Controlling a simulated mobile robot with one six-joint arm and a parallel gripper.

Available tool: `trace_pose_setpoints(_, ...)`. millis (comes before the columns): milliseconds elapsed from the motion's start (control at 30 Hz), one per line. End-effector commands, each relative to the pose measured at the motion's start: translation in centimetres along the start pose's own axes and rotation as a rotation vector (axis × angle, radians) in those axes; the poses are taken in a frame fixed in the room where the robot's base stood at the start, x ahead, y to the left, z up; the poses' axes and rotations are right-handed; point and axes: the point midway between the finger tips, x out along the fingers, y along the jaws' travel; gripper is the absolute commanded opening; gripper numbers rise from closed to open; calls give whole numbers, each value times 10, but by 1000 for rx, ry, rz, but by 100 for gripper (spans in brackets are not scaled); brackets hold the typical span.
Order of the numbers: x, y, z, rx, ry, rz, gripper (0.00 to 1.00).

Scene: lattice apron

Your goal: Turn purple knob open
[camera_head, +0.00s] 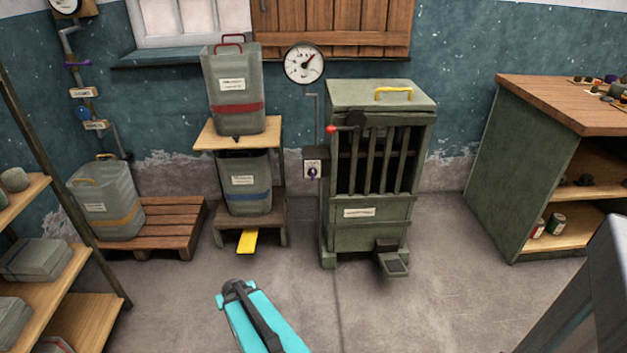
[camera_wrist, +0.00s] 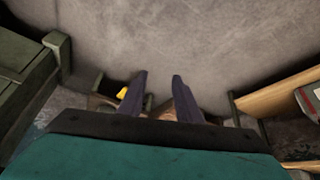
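A small dark purple knob (camera_head: 312,172) sits on a pale plate on a box at the left side of the green barred cabinet (camera_head: 370,235). Its exact setting is too small to read. A purple handle (camera_head: 77,64) also shows on the wall pipe at the upper left. My teal arm reaches up from the bottom of the head view, well short of the box. In the wrist view my gripper (camera_wrist: 158,78) has its two dark fingers apart with nothing held between them. The knob cannot be made out in the wrist view.
A red-tipped lever (camera_head: 333,129) juts out above the knob box, and a gauge (camera_head: 304,63) hangs above. A wooden stand (camera_head: 208,133) with canisters and a yellow pedal (camera_head: 247,241) stands left of it. A foot pedal (camera_head: 397,265) protrudes in front. The middle floor is clear.

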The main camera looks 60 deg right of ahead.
Motion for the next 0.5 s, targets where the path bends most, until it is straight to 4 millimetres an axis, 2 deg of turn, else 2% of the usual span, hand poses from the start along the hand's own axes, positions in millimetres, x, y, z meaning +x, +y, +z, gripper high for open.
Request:
trace_pose_setpoints(33,7,19,-17,29,54,15,31)
trace_pose_setpoints(67,8,29,-28,45,87,22,31)
trace_pose_setpoints(233,3,92,-87,122,274,73,31)
trace_pose_setpoints(367,-9,146,-127,174,417,117,31)
trace_pose_setpoints(500,-30,206,-162,219,570,170,31)
